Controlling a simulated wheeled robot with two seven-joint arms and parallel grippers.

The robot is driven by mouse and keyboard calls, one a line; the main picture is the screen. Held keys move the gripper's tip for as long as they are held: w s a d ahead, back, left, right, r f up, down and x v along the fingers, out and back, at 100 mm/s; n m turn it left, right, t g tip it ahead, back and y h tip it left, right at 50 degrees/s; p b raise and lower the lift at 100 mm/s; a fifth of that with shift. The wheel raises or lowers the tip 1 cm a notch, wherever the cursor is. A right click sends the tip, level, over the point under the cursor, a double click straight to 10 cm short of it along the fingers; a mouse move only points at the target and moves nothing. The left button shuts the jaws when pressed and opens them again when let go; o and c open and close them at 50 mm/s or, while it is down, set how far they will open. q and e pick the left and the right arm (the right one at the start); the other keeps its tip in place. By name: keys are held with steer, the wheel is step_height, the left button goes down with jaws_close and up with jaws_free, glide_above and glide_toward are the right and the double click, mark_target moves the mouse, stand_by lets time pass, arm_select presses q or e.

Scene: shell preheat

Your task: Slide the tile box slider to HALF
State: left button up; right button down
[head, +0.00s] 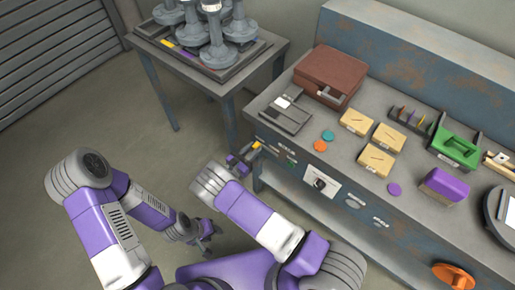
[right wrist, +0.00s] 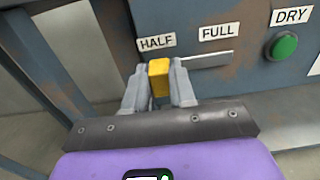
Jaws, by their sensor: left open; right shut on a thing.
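The yellow slider knob (right wrist: 159,76) sits on the bench's front panel, at the left part of a pale slot (right wrist: 207,60). It lies just below the HALF label (right wrist: 157,43), left of the FULL label (right wrist: 219,32). My right gripper (right wrist: 158,92) is shut on the knob, one finger on each side. In the head view the knob (head: 257,146) shows small at the tip of my right gripper (head: 244,157). My left gripper (head: 205,240) is open and empty, low over the floor and away from the bench.
A green button (right wrist: 285,46) under a DRY label is right of the slot. The bench top (head: 300,150) holds a brown box (head: 330,75), several tan tiles (head: 375,160) and a purple block (head: 445,185). A side table (head: 262,65) stands at the back left. The floor at left is clear.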

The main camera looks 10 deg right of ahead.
steer(key=shift+w+a+r, duration=0.1)
steer(key=shift+w+r, duration=0.05)
steer(key=shift+w, duration=0.1)
steer(key=c, duration=0.9)
jaws_free()
steer(key=shift+s, duration=0.1)
steer(key=p+v, duration=0.1)
steer(key=v, duration=0.6)
steer(key=shift+s+a, duration=0.1)
steer(key=shift+a, duration=0.1)
steer(key=shift+d, duration=0.1)
